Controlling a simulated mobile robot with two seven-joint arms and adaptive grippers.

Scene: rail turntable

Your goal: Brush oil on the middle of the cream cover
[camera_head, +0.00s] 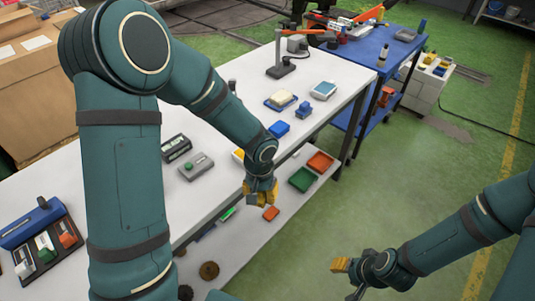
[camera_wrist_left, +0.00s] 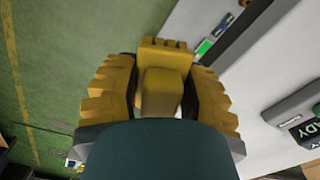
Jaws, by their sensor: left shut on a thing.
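A cream block, which looks like the cream cover (camera_head: 281,97), lies on a blue tray on the white table, toward its far end. My left gripper (camera_head: 261,193) hangs at the table's front edge, nearer to me than the cover and well apart from it. In the left wrist view its yellow fingers (camera_wrist_left: 160,95) are shut on a yellowish thing whose shape is mostly hidden, so I cannot tell whether it is a brush. My right gripper (camera_head: 345,276) is over the green floor at the lower right, away from the table. Its jaw opening is unclear.
Blue blocks (camera_head: 279,129) and a blue-topped white box (camera_head: 324,90) lie near the cover. A stand with an orange arm (camera_head: 281,68) is behind. A grey box with a green button (camera_head: 196,167) is left. Red (camera_head: 320,162) and green (camera_head: 303,179) trays sit below.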

